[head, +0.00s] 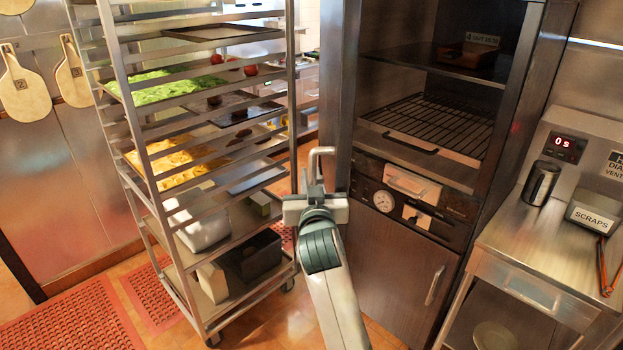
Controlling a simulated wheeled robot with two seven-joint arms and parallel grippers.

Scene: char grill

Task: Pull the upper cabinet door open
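The upper cabinet door (340,85) stands swung open on the left of the cabinet (425,190), seen nearly edge-on. Its bent metal handle (321,151) sticks out on the left side of the door. My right gripper (315,188) is at the lower part of this handle, its arm rising from the bottom middle. The fingers are small and partly hidden behind the gripper body, so I cannot tell whether they are closed on the handle. The upper compartment is exposed, with a wire rack (440,125) and a shelf (435,62). My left gripper is not in view.
A tall tray rack (140,190) with food trays stands close on the left. The lower cabinet door (400,275) is shut, below a panel with a gauge (384,201). A steel counter (540,250) with a scraps container (594,217) stands on the right.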

